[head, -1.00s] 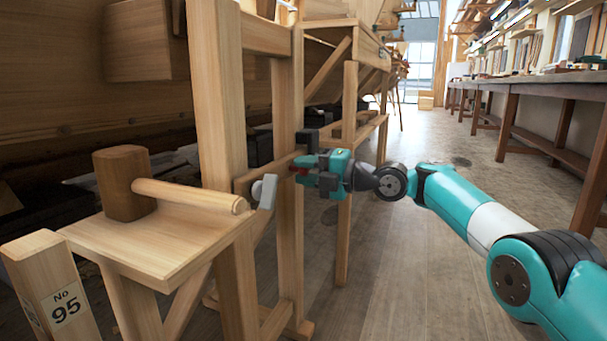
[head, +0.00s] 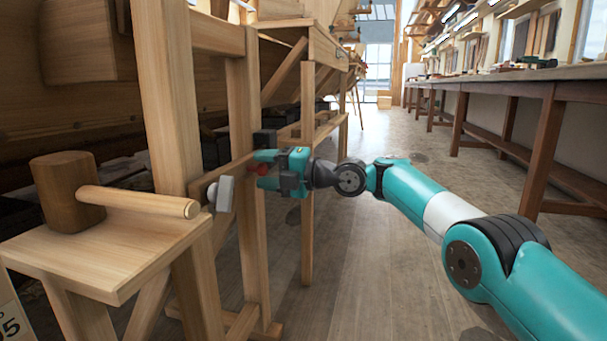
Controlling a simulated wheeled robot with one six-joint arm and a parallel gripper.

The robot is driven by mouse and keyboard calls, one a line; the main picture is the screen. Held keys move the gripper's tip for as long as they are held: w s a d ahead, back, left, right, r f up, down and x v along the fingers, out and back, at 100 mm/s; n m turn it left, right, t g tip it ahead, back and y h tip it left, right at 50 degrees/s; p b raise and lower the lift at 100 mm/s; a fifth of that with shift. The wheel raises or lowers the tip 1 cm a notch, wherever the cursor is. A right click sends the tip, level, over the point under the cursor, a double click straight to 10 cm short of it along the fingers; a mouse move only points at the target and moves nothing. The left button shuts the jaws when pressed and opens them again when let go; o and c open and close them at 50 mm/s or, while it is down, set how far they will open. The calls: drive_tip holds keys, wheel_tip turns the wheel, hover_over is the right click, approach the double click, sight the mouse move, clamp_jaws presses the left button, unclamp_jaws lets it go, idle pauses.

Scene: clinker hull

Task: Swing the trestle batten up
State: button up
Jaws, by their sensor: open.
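The trestle batten (head: 222,173) is a light wooden bar lying across the trestle's two uprights, sloping slightly up toward the far one. A grey metal piece (head: 223,194) sits at its near side, beside the front upright. My gripper (head: 261,170) is at the far upright, near the batten's far end, with its jaws pointing left. Contact with the batten is not clear.
A wooden mallet (head: 69,192) lies on a small wooden stand (head: 105,246) at the front left. The planked hull (head: 90,105) fills the left behind the trestle. A long workbench (head: 500,82) runs along the right wall. The floor (head: 370,235) between is clear.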

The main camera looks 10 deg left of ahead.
drive_tip(key=shift+d+f+b, duration=0.15)
drive_tip(key=shift+d+b, duration=0.2)
drive_tip(key=shift+d, duration=0.1)
drive_tip(key=s+d+p, duration=0.1)
drive_tip(key=d+p, duration=0.1)
drive_tip(key=d, duration=1.4)
drive_tip(key=shift+s, duration=0.2)
drive_tip(key=s+d+r+m+h+p, duration=0.3)
drive_tip(key=s+r+m+h+p, duration=0.3)
drive_tip(key=s+r+m+p, duration=0.45)
drive_tip(key=s+d+m+h+p, duration=0.25)
drive_tip(key=s+d+m, duration=0.3)
drive_tip(key=s, duration=0.35)
drive_tip(key=s+d+m+g+h+p, duration=0.1)
drive_tip(key=s+d+m+h+p, duration=0.2)
drive_tip(key=s+m, duration=0.45)
drive_tip(key=s+d+m+h+p, duration=0.2)
drive_tip(key=s+d+m, duration=0.4)
drive_tip(key=s, duration=0.4)
wheel_tip(320, 180, up, 38)
drive_tip(key=p, duration=3.7)
drive_tip(key=shift+w, duration=0.35)
